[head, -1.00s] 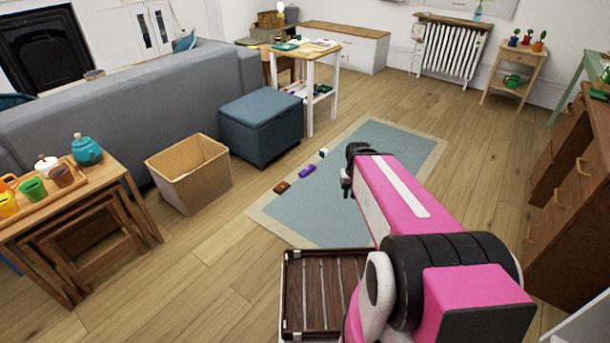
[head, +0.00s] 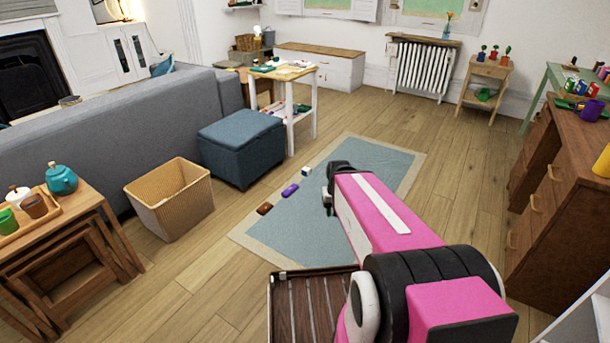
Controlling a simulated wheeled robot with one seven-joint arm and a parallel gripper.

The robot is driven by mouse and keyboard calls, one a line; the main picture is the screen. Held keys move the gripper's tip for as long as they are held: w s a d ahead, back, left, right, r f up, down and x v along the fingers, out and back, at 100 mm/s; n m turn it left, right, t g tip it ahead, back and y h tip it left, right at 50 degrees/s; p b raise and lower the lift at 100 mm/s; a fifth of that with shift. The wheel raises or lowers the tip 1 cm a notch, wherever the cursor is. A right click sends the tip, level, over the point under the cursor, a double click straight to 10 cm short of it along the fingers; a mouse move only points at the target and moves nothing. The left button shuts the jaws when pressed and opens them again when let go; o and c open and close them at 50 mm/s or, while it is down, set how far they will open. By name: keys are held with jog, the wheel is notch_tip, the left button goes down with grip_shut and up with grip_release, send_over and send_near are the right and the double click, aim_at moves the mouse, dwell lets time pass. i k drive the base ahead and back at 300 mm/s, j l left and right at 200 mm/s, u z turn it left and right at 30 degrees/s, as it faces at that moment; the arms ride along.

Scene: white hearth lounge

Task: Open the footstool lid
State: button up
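The footstool (head: 241,150) is a blue-grey fabric box on short dark legs, beside the right end of the grey sofa. Its lid (head: 240,128) lies flat and closed on top. My pink and white arm reaches forward in the lower right of the head view. My gripper (head: 328,190) is at the arm's far end, over the blue rug, to the right of the footstool and apart from it. The arm hides most of the gripper, so its fingers and anything in them cannot be made out.
A wicker basket (head: 170,205) stands in front of the footstool. A white side table (head: 285,82) stands close behind it. A wooden dresser (head: 550,185) is at right. Wooden floor between basket and rug is free.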

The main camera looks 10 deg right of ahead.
aim_at(235, 132)
jog(key=i+j, duration=0.2)
jog(key=i, duration=0.3)
jog(key=i+j+u, duration=0.1)
jog(key=i, duration=0.4)
jog(key=i+j, duration=0.25)
jog(key=i, duration=0.3)
jog(key=i+j+u, duration=0.1)
jog(key=i, duration=0.4)
